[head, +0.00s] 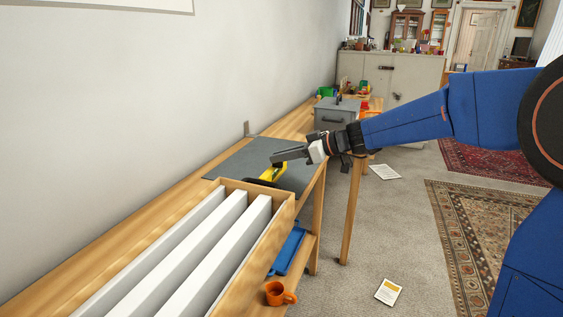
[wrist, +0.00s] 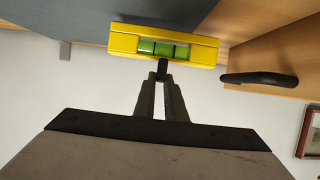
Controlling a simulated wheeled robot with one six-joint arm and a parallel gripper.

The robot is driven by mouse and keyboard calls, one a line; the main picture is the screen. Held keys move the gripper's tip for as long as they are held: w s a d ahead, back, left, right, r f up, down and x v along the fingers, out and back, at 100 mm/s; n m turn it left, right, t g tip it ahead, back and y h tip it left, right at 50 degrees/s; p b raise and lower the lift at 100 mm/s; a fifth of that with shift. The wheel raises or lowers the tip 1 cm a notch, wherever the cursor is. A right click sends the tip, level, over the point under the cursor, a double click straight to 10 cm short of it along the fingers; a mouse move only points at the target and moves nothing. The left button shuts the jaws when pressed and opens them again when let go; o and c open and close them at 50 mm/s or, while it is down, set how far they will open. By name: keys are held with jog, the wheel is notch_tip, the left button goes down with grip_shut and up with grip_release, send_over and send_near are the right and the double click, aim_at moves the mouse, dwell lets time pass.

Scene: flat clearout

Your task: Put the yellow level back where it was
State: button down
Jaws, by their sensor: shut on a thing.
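I cannot tell whether the level touches the mat.
A wooden box (head: 284,219) with white dividers stands close in front of the level; a black handle (wrist: 260,78) is on it. A grey box (head: 334,117) stands farther along the bench. An orange mug (head: 277,294) and blue tray (head: 289,250) are on the lower shelf.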

jog(key=shift+f, duration=0.8)
jog(key=c, duration=1.8)
grip_release()
jog(key=shift+f, duration=0.1)
jog(key=shift+s+d+r, duration=0.1)
jog(key=shift+d+r, duration=0.1)
jog(key=shift+r, duration=0.05)
jog(key=v, duration=1.1)
jog(key=s+d+f+m+h, duration=0.4)
jog(key=s+d, duration=0.3)
jog(key=s, duration=0.4)
jog(key=s+d+f+m+h, duration=0.4)
jog(key=s+d+f+m, duration=0.1)
jog(key=s, duration=0.7)
jog(key=s+d+f+m+h, duration=0.4)
jog(key=s+d+f+m, duration=0.1)
jog(key=s+d, duration=0.5)
jog(key=shift+s+f+h, duration=0.3)
jog(key=shift+s+f, duration=0.6)
jog(key=shift+s, duration=0.2)
